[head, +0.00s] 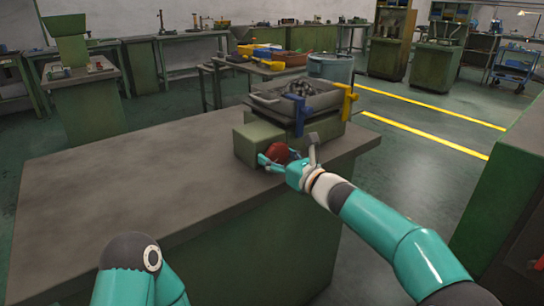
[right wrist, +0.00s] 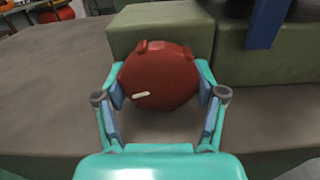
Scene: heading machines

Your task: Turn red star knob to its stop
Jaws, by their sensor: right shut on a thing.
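The red star knob (right wrist: 160,75) sits on the front of a green block-shaped machine housing (head: 258,137). It has rounded lobes and a short pale mark low on its left side in the right wrist view. In the head view the knob (head: 277,152) is partly hidden by my right gripper (head: 276,161). My right gripper (right wrist: 161,92) has a finger on each side of the knob and is shut on it. My left gripper is not in view; only part of my left arm shows at the bottom left of the head view.
The machine stands on a grey-topped green workbench (head: 130,190) and carries a tray (head: 300,97) with blue and yellow clamps (head: 347,102). The bench top left of it is clear. A green cabinet (head: 510,190) stands at the right. Other benches line the back.

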